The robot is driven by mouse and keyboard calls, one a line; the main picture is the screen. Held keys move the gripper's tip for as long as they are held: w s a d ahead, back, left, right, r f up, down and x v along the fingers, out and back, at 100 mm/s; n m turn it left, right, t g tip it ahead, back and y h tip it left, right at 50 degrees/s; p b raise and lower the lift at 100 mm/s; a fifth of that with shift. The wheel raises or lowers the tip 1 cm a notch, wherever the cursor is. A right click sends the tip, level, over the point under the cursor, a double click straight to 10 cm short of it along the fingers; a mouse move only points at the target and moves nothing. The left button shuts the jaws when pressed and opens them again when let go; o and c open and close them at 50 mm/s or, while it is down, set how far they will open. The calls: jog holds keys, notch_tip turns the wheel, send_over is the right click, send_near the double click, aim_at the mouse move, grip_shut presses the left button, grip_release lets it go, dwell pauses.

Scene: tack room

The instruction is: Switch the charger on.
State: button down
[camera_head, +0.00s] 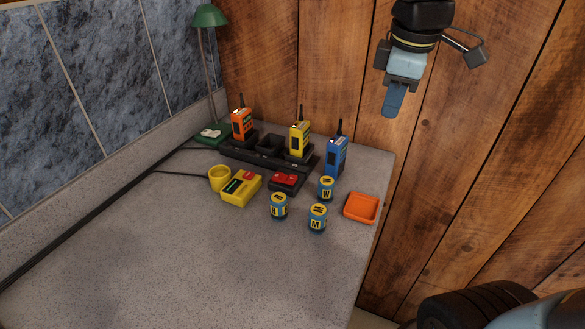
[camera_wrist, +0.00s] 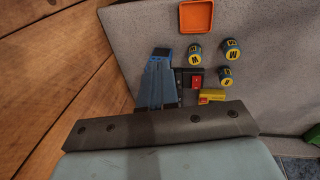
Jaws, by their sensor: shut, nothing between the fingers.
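The black charger (camera_head: 268,158) stands at the back of the grey counter, with an orange radio (camera_head: 238,124) and a yellow radio (camera_head: 299,139) in it and an empty bay between them. A blue radio (camera_head: 336,155) stands at its right end. In front is a black box with a red switch (camera_head: 284,179); the switch also shows in the wrist view (camera_wrist: 197,82). I cannot tell which way it is set. My gripper (camera_head: 391,112) is shut and empty, high to the right of the charger, apart from everything. In the wrist view its blue fingers (camera_wrist: 160,58) hide part of the counter.
A yellow box with a red part (camera_head: 241,189) and a yellow ring (camera_head: 219,178) lie left of the switch. Several blue-and-yellow cans (camera_head: 317,217) stand in front, near an orange tray (camera_head: 361,208). A green lamp (camera_head: 209,16) stands behind. The front counter is clear; a wooden wall is behind.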

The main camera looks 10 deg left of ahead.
jog(key=w+a+n+g, duration=0.2)
jog(key=a+n, duration=0.6)
jog(key=a, duration=0.1)
jog(key=n+g+h, duration=0.1)
jog(key=n+h, duration=0.1)
jog(key=n, duration=0.7)
send_over(293, 180)
jog(key=a, duration=0.2)
jog(key=f, duration=0.3)
jog(key=shift+w+d, duration=0.1)
jog(key=shift+w, duration=0.15)
jog(key=shift+f, duration=0.1)
jog(key=f, duration=0.4)
jog(key=d+f, duration=0.1)
jog(key=f, duration=0.8)
jog(key=shift+s+d+f, duration=0.25)
jog(key=shift+d+f, duration=0.1)
jog(key=shift+f, duration=0.05)
jog(key=shift+d+f, duration=0.1)
jog(key=shift+f, duration=0.15)
jog(key=shift+a+r, duration=0.1)
jog(key=shift+a, duration=0.1)
jog(key=shift+w+a+r, duration=0.2)
jog(key=shift+a+r, duration=0.1)
jog(key=shift+a, duration=0.2)
